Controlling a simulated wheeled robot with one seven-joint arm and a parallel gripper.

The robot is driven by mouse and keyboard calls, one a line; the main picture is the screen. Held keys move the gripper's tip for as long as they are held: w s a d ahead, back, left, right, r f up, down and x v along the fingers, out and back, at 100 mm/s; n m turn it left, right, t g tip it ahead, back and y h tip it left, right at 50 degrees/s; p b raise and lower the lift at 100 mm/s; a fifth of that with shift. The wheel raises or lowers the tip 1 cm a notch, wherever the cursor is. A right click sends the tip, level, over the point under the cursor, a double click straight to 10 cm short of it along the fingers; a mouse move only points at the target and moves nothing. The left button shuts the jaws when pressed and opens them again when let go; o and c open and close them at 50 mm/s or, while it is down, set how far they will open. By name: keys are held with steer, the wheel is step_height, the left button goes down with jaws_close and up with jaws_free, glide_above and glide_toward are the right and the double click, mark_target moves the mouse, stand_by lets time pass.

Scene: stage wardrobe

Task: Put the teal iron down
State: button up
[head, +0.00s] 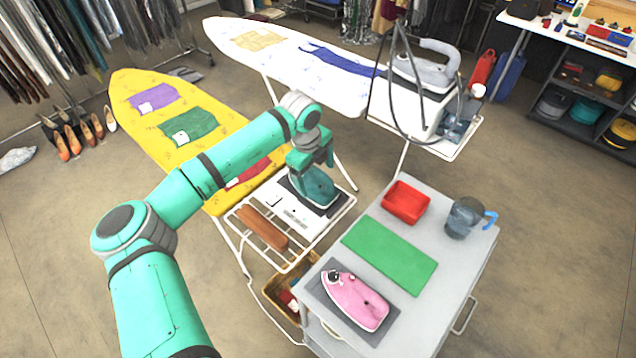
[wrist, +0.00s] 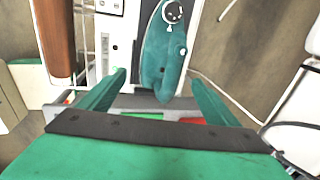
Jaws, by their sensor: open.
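The teal iron (head: 318,189) sits on a dark pad (head: 298,203) on the white wire rest (head: 262,258) at the near end of the yellow ironing board (head: 165,130). My gripper (head: 311,158) is just above the iron, with its fingers open. In the wrist view, the iron (wrist: 163,55) lies flat ahead of and between the two spread fingers, with a clear gap on either side. The gripper's palm hides the area nearest the camera. Whether a finger touches the iron's handle cannot be told.
A brown wooden piece (head: 262,228) lies beside the iron on the rest. The grey cart (head: 455,262) to the right holds a pink iron (head: 356,300), a green mat (head: 390,253), a red tray (head: 406,202) and a jug (head: 464,217). A white board (head: 300,60) with a steam iron (head: 424,72) stands behind.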

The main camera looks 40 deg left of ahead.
steer(key=r, duration=0.2)
steer(key=s+r, duration=0.1)
steer(key=r, duration=0.2)
steer(key=shift+r, duration=0.3)
